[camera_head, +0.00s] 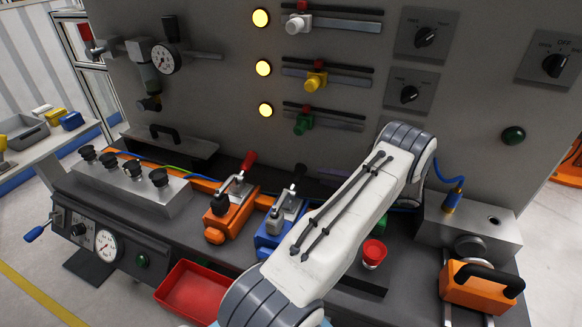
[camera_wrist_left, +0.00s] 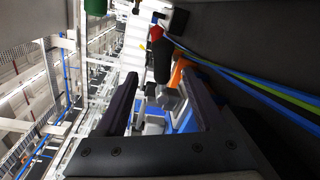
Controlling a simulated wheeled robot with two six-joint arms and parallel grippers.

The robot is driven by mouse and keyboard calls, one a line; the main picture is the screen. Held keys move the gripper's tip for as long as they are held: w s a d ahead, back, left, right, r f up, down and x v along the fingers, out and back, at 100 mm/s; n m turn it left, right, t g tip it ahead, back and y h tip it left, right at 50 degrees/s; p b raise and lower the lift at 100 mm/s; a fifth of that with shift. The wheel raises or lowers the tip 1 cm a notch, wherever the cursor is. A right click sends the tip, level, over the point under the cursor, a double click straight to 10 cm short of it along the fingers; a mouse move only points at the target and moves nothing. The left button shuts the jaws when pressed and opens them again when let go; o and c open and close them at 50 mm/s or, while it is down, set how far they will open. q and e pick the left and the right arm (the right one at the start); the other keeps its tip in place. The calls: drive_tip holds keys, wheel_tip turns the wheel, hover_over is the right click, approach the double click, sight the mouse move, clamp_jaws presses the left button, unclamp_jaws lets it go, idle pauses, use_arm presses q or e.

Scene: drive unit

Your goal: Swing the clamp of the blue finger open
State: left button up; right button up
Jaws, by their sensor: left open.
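The blue finger (camera_head: 275,232) stands on the bench in the head view, partly hidden by my white arm link. Its metal clamp has a black handle (camera_head: 298,175) pointing up. In the left wrist view the black handle (camera_wrist_left: 162,62) shows between and beyond the fingertips, with blue body (camera_wrist_left: 184,122) between the fingers. My left gripper (camera_wrist_left: 160,78) is open and empty; whether a finger touches the handle I cannot tell. My right gripper is not in view.
An orange clamp unit (camera_head: 230,212) with a red handle (camera_head: 249,161) stands just left of the blue finger. A red tray (camera_head: 194,292) lies in front. A red cup (camera_head: 373,252) and an orange block (camera_head: 476,288) are to the right. Blue and green cables (camera_wrist_left: 250,88) run beside the gripper.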

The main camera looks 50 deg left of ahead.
sight(296, 178)
use_arm(q)
drive_tip(key=s+a+f+m+y+p, duration=0.1)
drive_tip(key=s+a+p, duration=0.2)
drive_tip(key=a, duration=0.8)
drive_tip(key=shift+s+a+g, duration=0.15)
drive_tip(key=shift+s+g, duration=0.15)
drive_tip(key=shift+s, duration=0.9)
clamp_jaws()
